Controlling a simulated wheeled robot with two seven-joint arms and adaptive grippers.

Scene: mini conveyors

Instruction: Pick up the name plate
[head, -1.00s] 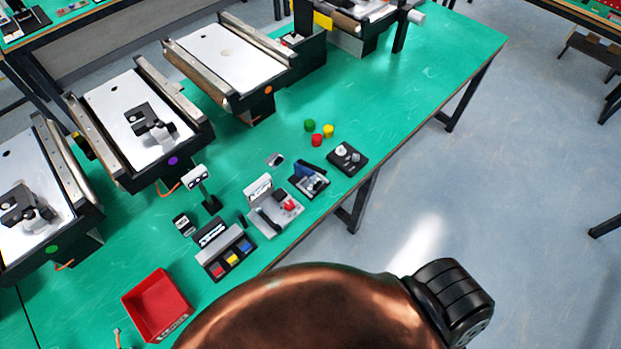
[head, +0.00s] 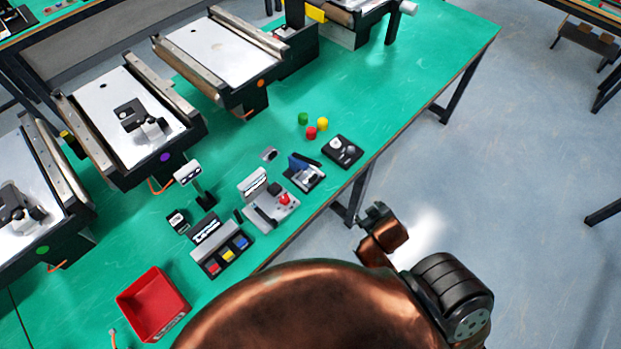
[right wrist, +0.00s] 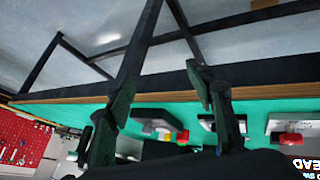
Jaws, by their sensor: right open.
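I cannot tell for sure which piece is the name plate. A small black plate with a white label (head: 177,220) lies on the green table, left of the block with red, yellow and blue buttons (head: 222,255). A small grey oval piece with a dark patch (head: 269,154) lies farther back. My right gripper (head: 375,214) is beyond the table's near edge, over the floor, apart from both. In the right wrist view my right gripper (right wrist: 163,78) is open and empty, facing the table edge. My left gripper is not in view.
Close together near the edge are a grey device with a red knob (head: 272,203), a blue-and-grey device (head: 304,172) and a black box (head: 342,151). Red, green and yellow cylinders (head: 312,133) stand behind. A red bin (head: 153,305) is at front left. Mini conveyors (head: 128,115) line the back.

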